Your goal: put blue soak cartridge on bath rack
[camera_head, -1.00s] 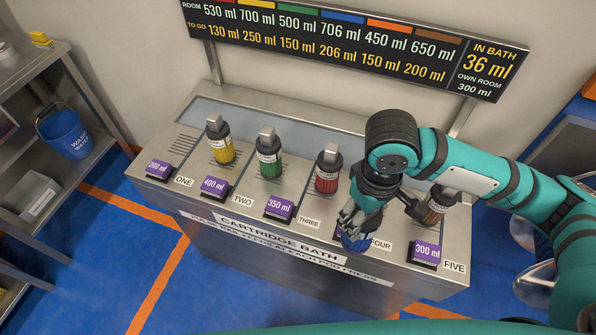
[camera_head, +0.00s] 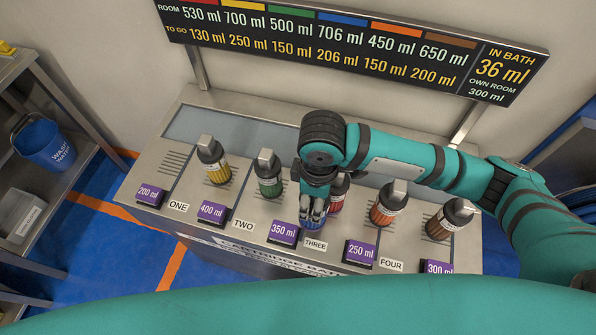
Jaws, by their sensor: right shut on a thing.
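The blue soak cartridge (camera_head: 313,218) is mostly hidden under my right gripper (camera_head: 313,205), which points down and is shut on it. Only a small blue part shows below the fingers. I cannot tell which part is the rack. My left gripper is not in view.
Yellow (camera_head: 214,162), green (camera_head: 268,175), orange (camera_head: 388,204) and brown (camera_head: 450,219) cartridges stand in the row. Purple volume blocks line the front, including the 350 ml block (camera_head: 285,233). A sign (camera_head: 350,45) hangs behind. A blue bucket (camera_head: 45,145) is on the left shelf.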

